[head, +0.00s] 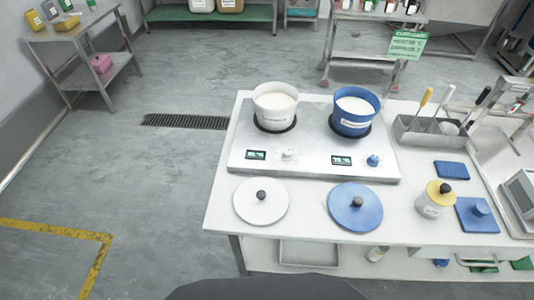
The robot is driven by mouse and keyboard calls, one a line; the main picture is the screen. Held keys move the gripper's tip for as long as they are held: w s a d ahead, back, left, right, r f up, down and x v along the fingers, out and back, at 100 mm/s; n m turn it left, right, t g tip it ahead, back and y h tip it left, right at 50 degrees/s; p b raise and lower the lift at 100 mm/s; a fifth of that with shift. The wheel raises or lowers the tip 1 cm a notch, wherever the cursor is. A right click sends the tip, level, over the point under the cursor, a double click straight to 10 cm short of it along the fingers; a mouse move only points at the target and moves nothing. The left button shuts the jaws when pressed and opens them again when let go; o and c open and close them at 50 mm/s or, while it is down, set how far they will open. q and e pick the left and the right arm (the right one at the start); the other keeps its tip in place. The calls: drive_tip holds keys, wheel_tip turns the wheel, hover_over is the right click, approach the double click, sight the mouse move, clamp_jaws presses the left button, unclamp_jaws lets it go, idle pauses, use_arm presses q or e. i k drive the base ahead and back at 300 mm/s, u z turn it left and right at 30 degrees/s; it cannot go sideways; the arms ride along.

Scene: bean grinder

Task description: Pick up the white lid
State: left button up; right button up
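The white lid (261,207) is a round disc with a dark knob on top. It lies flat at the front left of the white table, in front of the two-burner heating unit (315,155). A similar blue lid (345,215) lies to its right, apart from it. A white pot (276,108) with white contents stands on the left burner, and a blue pot (355,113) stands on the right burner. Neither of my grippers shows in the head view.
A yellow-lidded jar (432,203), blue pads (451,170) and a grey utensil holder (425,133) with upright tools stand on the right of the table (300,233). The floor (150,190) to the left is clear. A metal cart (85,50) stands back left.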

sight(261, 201)
drive_tip(key=u, duration=1.15)
drive_tip(key=k, duration=0.75)
drive_tip(key=u, duration=0.4)
